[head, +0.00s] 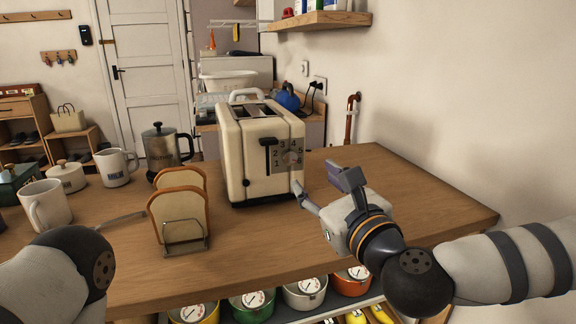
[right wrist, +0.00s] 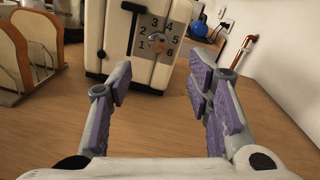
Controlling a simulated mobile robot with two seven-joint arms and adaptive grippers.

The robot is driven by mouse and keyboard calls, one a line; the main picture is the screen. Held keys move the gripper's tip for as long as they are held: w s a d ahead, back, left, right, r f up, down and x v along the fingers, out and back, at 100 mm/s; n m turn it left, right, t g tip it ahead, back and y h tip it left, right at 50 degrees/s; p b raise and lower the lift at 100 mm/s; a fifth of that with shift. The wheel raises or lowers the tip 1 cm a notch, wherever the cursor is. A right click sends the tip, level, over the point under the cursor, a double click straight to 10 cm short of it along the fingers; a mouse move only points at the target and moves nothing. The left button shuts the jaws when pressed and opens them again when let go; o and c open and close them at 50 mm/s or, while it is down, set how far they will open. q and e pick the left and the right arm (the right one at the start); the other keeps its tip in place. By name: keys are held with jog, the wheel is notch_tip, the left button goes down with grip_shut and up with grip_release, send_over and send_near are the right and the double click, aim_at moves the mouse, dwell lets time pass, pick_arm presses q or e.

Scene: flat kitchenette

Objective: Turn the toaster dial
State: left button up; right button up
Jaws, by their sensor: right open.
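The cream toaster (head: 245,150) stands upright on the wooden counter, its dial face toward me. The dial (head: 292,157) is a small round knob ringed by numbers, right of a black lever (head: 267,154). The dial also shows in the right wrist view (right wrist: 157,42), above and between my fingers. My right gripper (head: 326,187) is open and empty, in front of and to the right of the toaster, apart from it. Its purple-padded fingers are spread wide in the right wrist view (right wrist: 165,88). My left arm shows at the lower left, but its gripper is out of view.
A toast rack (head: 186,238) with bread slices (head: 180,212) stands left of the toaster. A French press (head: 161,150) and mugs (head: 117,167) stand farther left. The counter (head: 420,200) right of the toaster is clear up to the wall. Canisters (head: 305,292) sit on a shelf below.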

aim_at(291, 158)
jog(key=x, duration=1)
jog(key=shift+a, duration=0.2)
grip_shut()
